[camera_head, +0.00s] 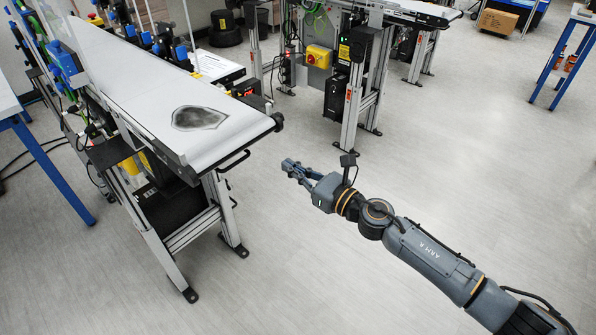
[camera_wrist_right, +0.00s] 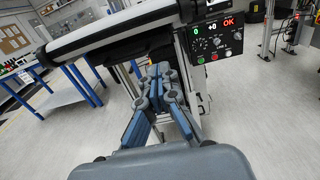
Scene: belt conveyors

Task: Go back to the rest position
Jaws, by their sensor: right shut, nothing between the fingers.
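My right gripper (camera_head: 291,168) is shut and empty. It hangs over the open floor, to the right of the near belt conveyor (camera_head: 120,75) and apart from it. The arm comes in from the lower right of the head view. In the right wrist view the closed fingers of the gripper (camera_wrist_right: 160,70) point towards the conveyor's end and its legs. My left gripper is in neither view.
A flat dark-edged grey piece (camera_head: 199,118) lies near the conveyor's end. A second conveyor (camera_head: 400,10) stands behind. A blue-framed table (camera_head: 45,165) is at the left. A control panel (camera_wrist_right: 215,40) shows in the wrist view.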

